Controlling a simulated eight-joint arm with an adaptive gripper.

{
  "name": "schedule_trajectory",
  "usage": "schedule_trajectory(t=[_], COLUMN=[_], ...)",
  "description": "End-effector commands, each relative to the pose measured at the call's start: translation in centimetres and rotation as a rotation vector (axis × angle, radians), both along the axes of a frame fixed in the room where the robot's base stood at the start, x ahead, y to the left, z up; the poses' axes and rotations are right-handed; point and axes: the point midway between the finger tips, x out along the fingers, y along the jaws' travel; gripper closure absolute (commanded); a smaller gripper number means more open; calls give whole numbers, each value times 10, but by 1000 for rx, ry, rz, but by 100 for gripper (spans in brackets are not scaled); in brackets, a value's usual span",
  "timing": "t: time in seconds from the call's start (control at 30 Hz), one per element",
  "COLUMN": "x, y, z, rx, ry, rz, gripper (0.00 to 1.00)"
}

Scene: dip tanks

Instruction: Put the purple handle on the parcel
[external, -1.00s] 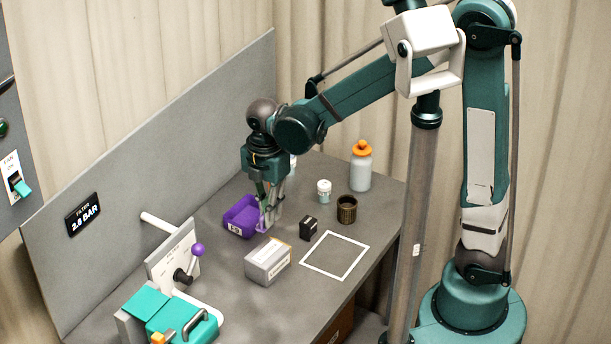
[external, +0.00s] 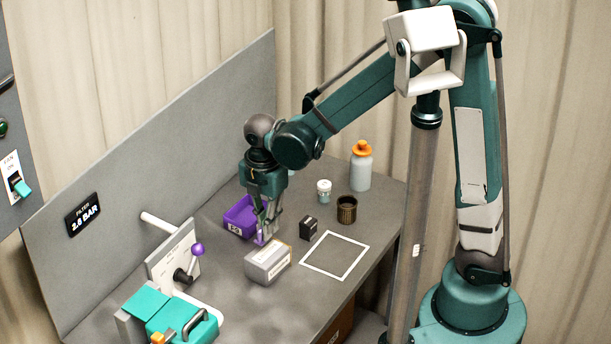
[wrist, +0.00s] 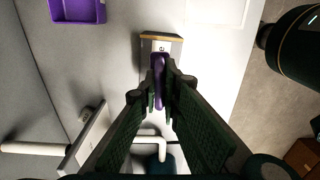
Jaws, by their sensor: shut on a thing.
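My gripper (external: 264,238) is shut on the purple handle (wrist: 157,68). A small purple piece of the handle also shows between the fingertips in the external view (external: 260,239). The parcel appears to be the grey box (external: 267,265) with a pale label and a tan edge, standing on the bench just in front of the gripper. In the wrist view the handle lies across part of the parcel (wrist: 176,47), hiding some of it. I cannot tell whether they touch.
A purple bin (external: 238,214) stands behind the gripper. A small black box (external: 308,228), a brown cup (external: 347,209), a white-capped jar (external: 324,191) and an orange-capped bottle (external: 361,169) stand to the right. A purple-knobbed lever (external: 197,250) is at left. The white outlined square (external: 335,255) is empty.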

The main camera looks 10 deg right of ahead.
Motion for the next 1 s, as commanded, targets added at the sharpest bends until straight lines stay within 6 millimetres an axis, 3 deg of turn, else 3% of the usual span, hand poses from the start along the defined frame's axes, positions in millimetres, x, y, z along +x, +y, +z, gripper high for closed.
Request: schedule_trajectory(t=[0.2, 0.67, 1.0], x=[0, 0, 0], y=[0, 0, 0], z=[-14, -19, -49], rx=[0, 0, 0], ry=[0, 0, 0], rz=[0, 0, 0], gripper=[100, 100, 100])
